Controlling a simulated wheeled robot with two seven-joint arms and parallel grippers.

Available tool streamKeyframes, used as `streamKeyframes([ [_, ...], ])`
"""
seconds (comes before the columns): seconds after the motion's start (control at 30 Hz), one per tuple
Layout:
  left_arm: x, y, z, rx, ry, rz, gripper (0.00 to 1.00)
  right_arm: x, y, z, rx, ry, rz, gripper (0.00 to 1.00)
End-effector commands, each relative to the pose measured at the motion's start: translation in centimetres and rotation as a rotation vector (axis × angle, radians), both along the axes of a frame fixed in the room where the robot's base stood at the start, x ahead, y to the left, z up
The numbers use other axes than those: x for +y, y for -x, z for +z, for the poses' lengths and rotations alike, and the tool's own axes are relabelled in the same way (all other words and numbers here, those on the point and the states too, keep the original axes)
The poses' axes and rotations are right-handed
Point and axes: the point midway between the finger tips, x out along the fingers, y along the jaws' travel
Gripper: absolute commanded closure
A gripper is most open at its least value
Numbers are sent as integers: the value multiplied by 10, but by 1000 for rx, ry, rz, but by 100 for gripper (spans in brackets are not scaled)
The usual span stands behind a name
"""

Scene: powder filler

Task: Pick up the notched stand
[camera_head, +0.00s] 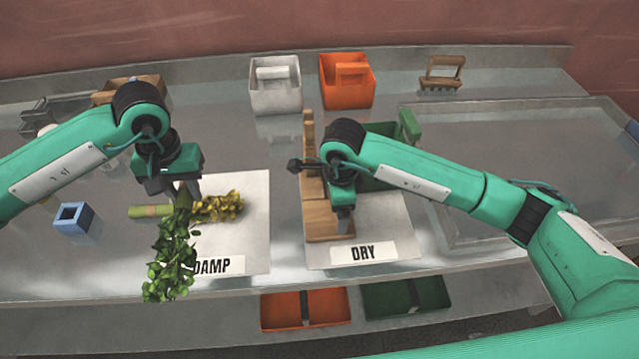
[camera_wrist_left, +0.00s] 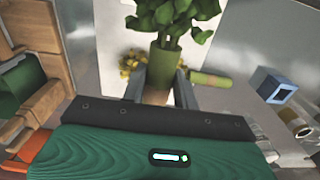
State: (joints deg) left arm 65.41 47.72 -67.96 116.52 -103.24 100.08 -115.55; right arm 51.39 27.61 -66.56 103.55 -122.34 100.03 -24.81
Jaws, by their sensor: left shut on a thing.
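No object is plainly marked as the notched stand. A tall light-wood piece (camera_head: 311,180) stands at the left of the DRY mat, partly hidden by my right arm. A small brown wooden frame with prongs (camera_head: 441,75) stands at the back right. My left gripper (camera_head: 178,187) is shut on the green stem of a leafy bunch (camera_head: 172,258); the stem (camera_wrist_left: 165,65) shows between the fingers in the left wrist view. My right gripper (camera_head: 344,222) points down over the wooden block on the DRY mat; its finger gap is not clear.
A yellow-flowered bunch (camera_head: 218,207) lies on the DAMP mat (camera_head: 252,245). A blue hollow block (camera_head: 75,221) stands left. White (camera_head: 276,98) and orange (camera_head: 347,97) bins stand at the back; a green bin (camera_head: 378,180) is behind my right arm. A clear-topped panel (camera_head: 470,215) is right.

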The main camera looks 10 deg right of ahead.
Motion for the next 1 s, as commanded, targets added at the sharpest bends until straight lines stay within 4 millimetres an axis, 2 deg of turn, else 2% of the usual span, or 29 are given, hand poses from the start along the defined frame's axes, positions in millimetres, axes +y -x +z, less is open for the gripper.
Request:
streamKeyframes([
  [0.07,0,0,0,0,0,0,94,0,0,1,-2,-1,0,41],
  [0.1,0,0,0,0,0,0,94,0,0,1,-2,-1,0,46],
  [0.37,0,0,-1,0,0,0,94,0,-1,3,-2,-2,0,46],
  [0.57,0,0,-7,0,0,0,94,0,-2,20,-5,-2,1,46],
  [0.77,0,0,-19,0,0,0,94,0,-1,58,-7,-2,2,46],
  [1.0,0,0,-35,0,0,0,94,0,-1,121,-9,-2,1,46],
])
